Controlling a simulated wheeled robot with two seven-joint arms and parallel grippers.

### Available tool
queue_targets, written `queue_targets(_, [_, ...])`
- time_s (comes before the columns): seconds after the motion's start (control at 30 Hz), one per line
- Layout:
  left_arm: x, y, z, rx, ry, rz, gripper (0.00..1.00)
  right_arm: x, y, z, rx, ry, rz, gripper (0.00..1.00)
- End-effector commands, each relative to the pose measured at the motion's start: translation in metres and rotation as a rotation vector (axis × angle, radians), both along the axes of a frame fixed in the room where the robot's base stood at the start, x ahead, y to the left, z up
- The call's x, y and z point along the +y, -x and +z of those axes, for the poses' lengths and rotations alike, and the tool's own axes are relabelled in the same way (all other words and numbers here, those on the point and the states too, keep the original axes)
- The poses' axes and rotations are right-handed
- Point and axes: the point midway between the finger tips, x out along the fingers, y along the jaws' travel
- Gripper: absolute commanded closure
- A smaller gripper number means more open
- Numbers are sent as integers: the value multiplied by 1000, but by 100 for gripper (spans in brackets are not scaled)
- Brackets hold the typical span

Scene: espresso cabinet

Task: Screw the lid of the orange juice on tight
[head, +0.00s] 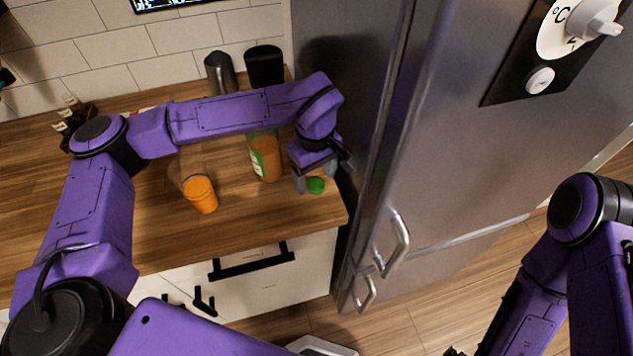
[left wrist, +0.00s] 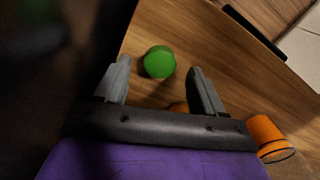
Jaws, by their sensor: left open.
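The orange juice bottle (head: 266,158), clear with a green and white label, stands on the wooden counter. Its top is hidden behind my left arm. The green lid (head: 316,185) lies on the counter to the right of the bottle, near the fridge; it also shows in the left wrist view (left wrist: 159,61). My left gripper (head: 315,181) is open and empty above the lid. In the left wrist view the lid appears in the gap between the fingertips, with room on both sides. Of my right gripper, at most a dark sliver shows at the head view's bottom edge.
The steel fridge (head: 460,130) rises close on the right of my left gripper. Dark canisters (head: 264,66) and small bottles (head: 70,112) stand at the back. The counter's front strip is clear.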

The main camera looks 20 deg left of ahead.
Motion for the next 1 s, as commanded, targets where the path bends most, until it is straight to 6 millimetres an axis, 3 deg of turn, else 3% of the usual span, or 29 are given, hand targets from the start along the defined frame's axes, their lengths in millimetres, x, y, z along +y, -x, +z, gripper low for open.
queue_targets(0.13, [0, 0, -14, 1, 1, -1, 30, 0, 0, 4, 0, 0, 0, 0])
queue_targets(0.47, [-1, 0, -17, -2, 1, -1, 30, 0, 0, 3, 0, 0, 0, 0])
queue_targets(0.5, [-1, 0, -16, -1, 1, -1, 37, 0, 0, 3, 0, 0, 0, 0])
queue_targets(0.67, [-1, 0, -16, -1, 1, -1, 89, 0, 0, 3, 0, 0, 0, 0])
queue_targets(1.0, [-1, 0, -15, -2, 0, -1, 90, 0, 0, 2, 0, 0, 0, 0])
